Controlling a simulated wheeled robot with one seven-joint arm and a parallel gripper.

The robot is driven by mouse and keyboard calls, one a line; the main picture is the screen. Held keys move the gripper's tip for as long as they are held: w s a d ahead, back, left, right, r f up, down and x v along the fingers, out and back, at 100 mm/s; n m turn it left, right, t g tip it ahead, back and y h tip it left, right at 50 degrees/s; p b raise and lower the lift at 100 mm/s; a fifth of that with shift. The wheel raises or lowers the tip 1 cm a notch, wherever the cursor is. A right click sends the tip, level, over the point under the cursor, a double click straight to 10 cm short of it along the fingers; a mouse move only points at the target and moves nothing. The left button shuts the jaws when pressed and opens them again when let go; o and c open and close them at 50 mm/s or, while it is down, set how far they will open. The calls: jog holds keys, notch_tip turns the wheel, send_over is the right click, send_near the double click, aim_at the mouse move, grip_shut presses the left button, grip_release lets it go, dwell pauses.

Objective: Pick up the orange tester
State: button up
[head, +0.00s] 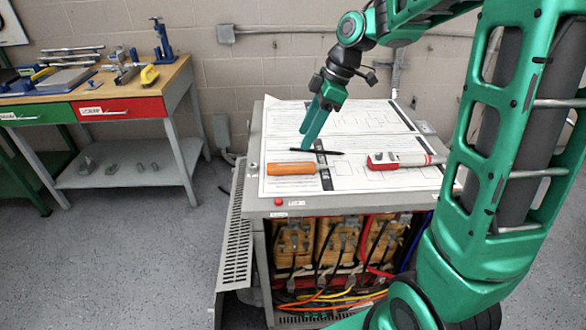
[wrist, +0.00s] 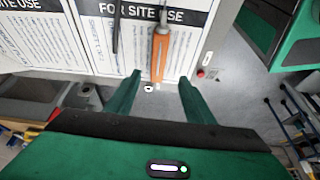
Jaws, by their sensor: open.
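The orange tester (head: 291,168) lies flat on the printed sheets on top of the grey transformer cabinet, near its front left, with its handle pointing left. In the wrist view, the orange tester (wrist: 160,56) points away from me, and its near end shows between my fingertips in the picture. My gripper (head: 305,140) is above the sheets, behind the tester, with its fingers pointing down. In the wrist view, my gripper (wrist: 160,77) is open with nothing between its fingers. The tester's far end runs out of the wrist view's top edge.
A thin black pen-like tool (head: 309,151) lies just behind the tester. A red and white tool (head: 400,161) lies to its right. The grey cabinet (head: 345,203) has a red button at its front edge and an open front with cables. A wooden workbench (head: 120,85) stands left.

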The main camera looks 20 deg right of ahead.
aim_at(288, 164)
jog(key=x, duration=1.1)
jog(key=shift+w+a+r, duration=0.1)
jog(key=shift+w+a, duration=0.1)
jog(key=shift+w, duration=0.05)
jog(key=c, duration=1.1)
jog(key=shift+r, duration=0.1)
